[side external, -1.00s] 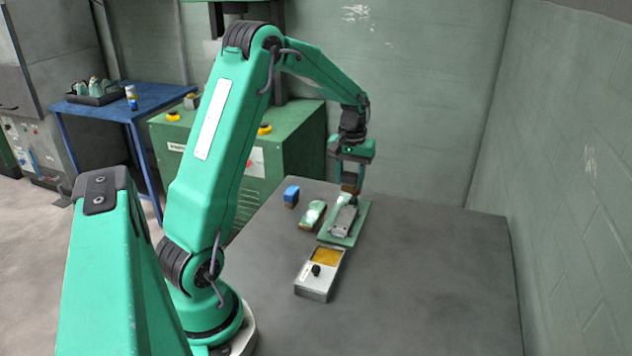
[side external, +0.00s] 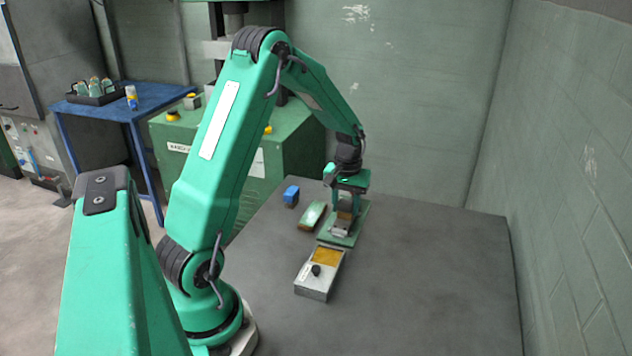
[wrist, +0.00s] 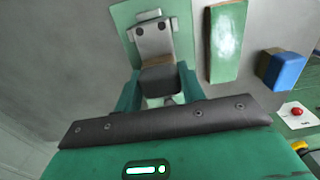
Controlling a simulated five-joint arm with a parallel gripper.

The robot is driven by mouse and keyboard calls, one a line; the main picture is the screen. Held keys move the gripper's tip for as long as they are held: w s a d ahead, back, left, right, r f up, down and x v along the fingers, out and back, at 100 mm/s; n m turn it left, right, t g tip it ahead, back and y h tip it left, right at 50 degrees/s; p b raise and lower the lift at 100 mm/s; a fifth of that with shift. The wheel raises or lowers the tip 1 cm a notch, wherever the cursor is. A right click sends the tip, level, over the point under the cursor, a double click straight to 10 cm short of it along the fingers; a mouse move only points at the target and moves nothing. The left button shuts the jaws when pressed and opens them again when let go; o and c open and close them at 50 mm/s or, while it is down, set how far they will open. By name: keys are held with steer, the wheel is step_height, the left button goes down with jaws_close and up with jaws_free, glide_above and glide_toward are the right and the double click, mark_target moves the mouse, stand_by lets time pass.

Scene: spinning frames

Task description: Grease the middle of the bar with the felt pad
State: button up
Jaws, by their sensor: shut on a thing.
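The bar (side external: 338,231) is a grey metal piece on a green plate (side external: 356,212); it also shows in the wrist view (wrist: 152,38), with two dark holes near its far end. My gripper (side external: 345,204) is shut on the felt pad (wrist: 160,80), a small dark block with a brown strip along one edge. The pad is over the bar, between my fingers, and hides part of it. I cannot tell whether the pad touches the bar.
A metal box (side external: 313,284) with a black knob and an amber-filled opening (side external: 327,256) stands in front of the plate. A green-topped brown block (side external: 312,215) and a blue block (side external: 291,196) lie to the left. The table's right side is clear.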

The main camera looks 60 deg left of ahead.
steer(key=shift+s+d, duration=1.6)
steer(key=shift+w+a, duration=2.6)
steer(key=shift+a, duration=0.05)
step_height(320, 180, up, 8)
steer(key=shift+s+d+r, duration=0.1)
